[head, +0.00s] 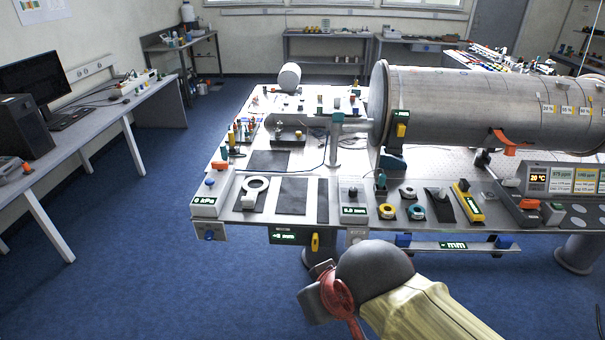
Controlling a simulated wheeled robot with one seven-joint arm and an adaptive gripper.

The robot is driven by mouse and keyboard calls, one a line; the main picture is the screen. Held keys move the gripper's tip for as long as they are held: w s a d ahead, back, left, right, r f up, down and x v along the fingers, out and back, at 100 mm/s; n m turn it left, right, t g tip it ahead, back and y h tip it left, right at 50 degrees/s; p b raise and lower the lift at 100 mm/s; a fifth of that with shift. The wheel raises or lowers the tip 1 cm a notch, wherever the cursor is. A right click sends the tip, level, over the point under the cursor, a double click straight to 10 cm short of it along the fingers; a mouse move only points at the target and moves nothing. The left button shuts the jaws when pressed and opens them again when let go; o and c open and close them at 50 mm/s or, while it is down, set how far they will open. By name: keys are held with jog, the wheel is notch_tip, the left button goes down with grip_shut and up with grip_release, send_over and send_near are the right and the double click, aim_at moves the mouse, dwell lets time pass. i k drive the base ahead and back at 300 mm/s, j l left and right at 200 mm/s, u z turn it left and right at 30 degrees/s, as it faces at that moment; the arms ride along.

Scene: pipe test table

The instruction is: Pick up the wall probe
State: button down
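A box with a lit display reading about 5.0 mm (354,211) stands at the front edge of the test table. A small dark, knob-topped piece (353,192) rises just behind it; it may be the wall probe, but it is too small to be sure. A small teal-topped upright piece (381,181) stands to its right, with a thin cable near it. My gripper (318,287) is low in front of the table, below and left of the display box and apart from it. Its dark fingers are partly hidden by my wrist and a red part, so its opening is unclear.
A large grey pipe (470,100) lies across the table's right side. A white ring (255,188), dark mats (291,196), round gauges (387,211) and a yellow tool (468,203) line the front strip. A rail (450,246) hangs along the front edge. Blue floor at left is free.

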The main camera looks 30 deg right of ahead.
aim_at(382, 180)
jog(key=z, duration=1.25)
